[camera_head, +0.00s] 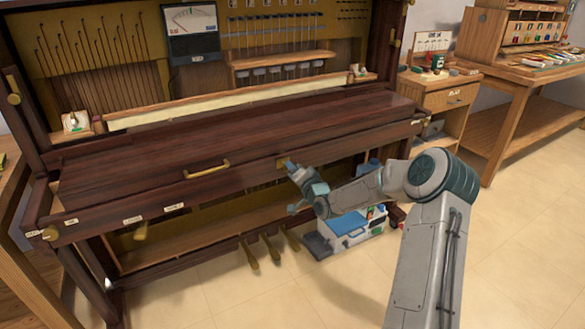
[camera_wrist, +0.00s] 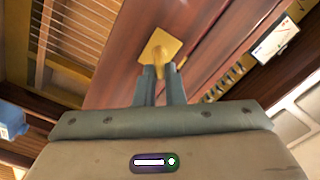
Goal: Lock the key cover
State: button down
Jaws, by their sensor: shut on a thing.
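The key cover (camera_head: 240,130) is a long dark red-brown wooden lid lying down across the front of the piano. A brass handle (camera_head: 207,169) sits on its front edge. Right of the handle is a square brass lock plate (camera_head: 283,161) on the front; it also shows in the wrist view (camera_wrist: 157,41). A small brass lock key stands out from this plate (camera_wrist: 158,56). My gripper (camera_head: 290,167) is at the plate, its two fingers (camera_wrist: 161,72) shut on the lock key, whose gripped part is mostly hidden. How far the lock is turned cannot be told.
Brass pedals (camera_head: 270,249) stand below the piano. A white and blue toolbox (camera_head: 350,228) sits on the floor beneath my arm. A small wooden cabinet (camera_head: 450,98) and a workbench (camera_head: 520,72) stand at the right. The floor at the front is clear.

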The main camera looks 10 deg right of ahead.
jog(key=shift+d+f+m+p, duration=0.1)
jog(key=shift+f+m+p, duration=0.1)
jog(key=shift+m, duration=1.65)
jog(key=shift+d+f+m+p, duration=0.1)
jog(key=shift+f+m, duration=0.05)
jog(key=shift+m, duration=1.7)
jog(key=shift+a, duration=0.1)
jog(key=c, duration=1.5)
grip_release()
jog(key=p+v, duration=0.2)
jog(key=v, duration=1.2)
jog(key=shift+w+r, duration=0.1)
